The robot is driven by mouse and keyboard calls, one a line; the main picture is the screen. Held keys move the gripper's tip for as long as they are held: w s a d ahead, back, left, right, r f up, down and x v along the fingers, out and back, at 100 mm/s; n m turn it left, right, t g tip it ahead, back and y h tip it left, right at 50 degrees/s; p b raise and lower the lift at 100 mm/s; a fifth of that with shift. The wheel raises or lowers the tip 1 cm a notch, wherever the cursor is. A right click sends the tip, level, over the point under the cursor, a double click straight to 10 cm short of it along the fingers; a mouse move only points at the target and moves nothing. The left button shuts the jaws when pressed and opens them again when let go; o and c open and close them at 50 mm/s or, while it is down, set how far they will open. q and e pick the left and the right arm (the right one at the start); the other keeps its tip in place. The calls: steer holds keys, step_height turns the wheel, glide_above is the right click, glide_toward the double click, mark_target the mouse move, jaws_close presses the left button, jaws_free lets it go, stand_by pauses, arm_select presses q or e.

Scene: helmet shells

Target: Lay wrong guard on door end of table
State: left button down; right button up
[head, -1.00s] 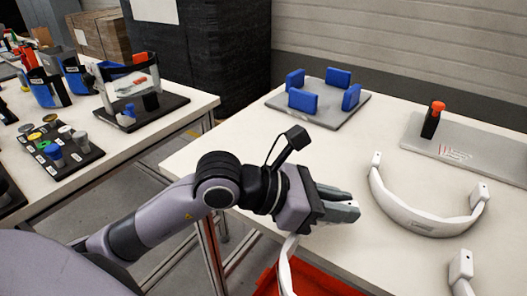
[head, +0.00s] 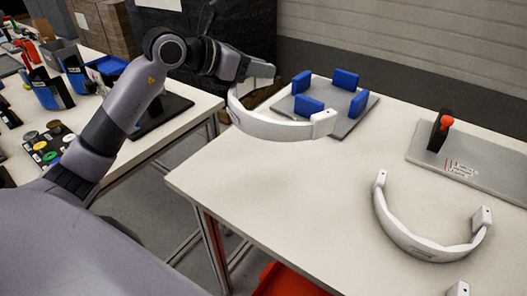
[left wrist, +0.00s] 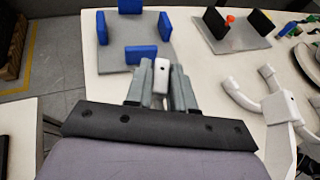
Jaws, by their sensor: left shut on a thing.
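My left gripper (head: 262,76) is shut on a white curved guard (head: 270,128) and holds it by one end, raised over the far left corner area of the white table (head: 290,190). The guard's free end (head: 324,120) shows in front of the grey plate with blue blocks. In the left wrist view the gripper (left wrist: 160,90) has the white guard end (left wrist: 161,78) between its fingers; the rest of the guard is hidden there. Another white curved guard (head: 425,248) lies on the table at the right. My right gripper is not in view.
A grey plate (head: 352,124) with several blue blocks (head: 346,79) stands at the table's back left. A grey plate (head: 485,170) with a black post and red knob (head: 446,122) is at the right. A red bin (head: 285,281) is below the front edge. The table's left middle is clear.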

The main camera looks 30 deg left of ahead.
arm_select(q)
step_height(320, 180, down, 13)
steer(key=shift+r+b, duration=0.2)
steer(key=shift+b, duration=0.3)
steer(key=shift+f, duration=0.5)
step_height(320, 180, down, 4)
steer(key=shift+f+b, duration=0.1)
steer(key=shift+b, duration=0.25)
steer(key=c, duration=1)
jaws_free()
steer(key=shift+o, duration=0.2)
steer(key=v, duration=1)
steer(key=shift+s+a, duration=0.1)
steer(key=shift+s, duration=0.05)
steer(key=shift+v, duration=0.85)
